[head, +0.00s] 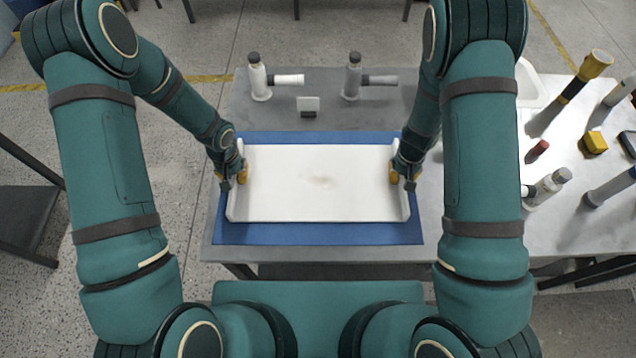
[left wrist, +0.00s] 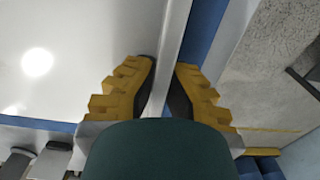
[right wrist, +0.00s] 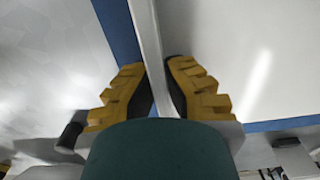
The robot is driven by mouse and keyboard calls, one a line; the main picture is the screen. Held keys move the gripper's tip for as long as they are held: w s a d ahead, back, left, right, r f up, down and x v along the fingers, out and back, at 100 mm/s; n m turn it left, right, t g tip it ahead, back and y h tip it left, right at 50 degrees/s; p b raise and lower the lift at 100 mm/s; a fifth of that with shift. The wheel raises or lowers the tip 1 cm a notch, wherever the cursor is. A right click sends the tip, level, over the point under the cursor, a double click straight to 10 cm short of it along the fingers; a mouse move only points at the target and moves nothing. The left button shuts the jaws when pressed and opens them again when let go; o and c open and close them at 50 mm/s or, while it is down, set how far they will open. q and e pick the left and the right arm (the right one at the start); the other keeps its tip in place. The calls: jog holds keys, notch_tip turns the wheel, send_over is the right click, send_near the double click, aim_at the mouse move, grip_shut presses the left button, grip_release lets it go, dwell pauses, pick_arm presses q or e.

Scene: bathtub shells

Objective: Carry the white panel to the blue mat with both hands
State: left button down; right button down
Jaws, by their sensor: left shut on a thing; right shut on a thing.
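The white panel (head: 318,190) is a wide shallow piece with raised rims at its left and right ends. In the head view it lies over the blue mat (head: 318,234), whose border shows on all sides; I cannot tell whether the panel touches it. My left gripper (head: 232,178) is shut on the panel's left rim, and the left wrist view shows that rim (left wrist: 168,60) between the yellow fingers. My right gripper (head: 404,178) is shut on the right rim, which shows between the fingers in the right wrist view (right wrist: 150,50).
The right-hand white table (head: 570,215) holds several bottles, a yellow block (head: 594,142) and a white basin (head: 528,85).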

pick_arm(q)
jog(key=c, duration=1.4)
grip_release()
jog(key=shift+f, duration=0.2)
jog(key=shift+c, duration=0.2)
pick_arm(e)
jog(key=c, duration=1.4)
grip_release()
jog(key=shift+f, duration=0.2)
jog(key=shift+c, duration=0.2)
pick_arm(q)
jog(key=o, duration=0.3)
jog(key=shift+r, duration=0.1)
pick_arm(e)
jog(key=o, duration=0.3)
jog(key=shift+r, duration=0.1)
pick_arm(q)
notch_tip(320, 180, up, 11)
jog(key=shift+r, duration=0.1)
pick_arm(e)
jog(key=shift+r, duration=0.1)
pick_arm(q)
jog(key=shift+r, duration=0.4)
pick_arm(e)
notch_tip(320, 180, up, 12)
pick_arm(q)
jog(key=shift+s, duration=0.1)
pick_arm(e)
jog(key=shift+s, duration=0.1)
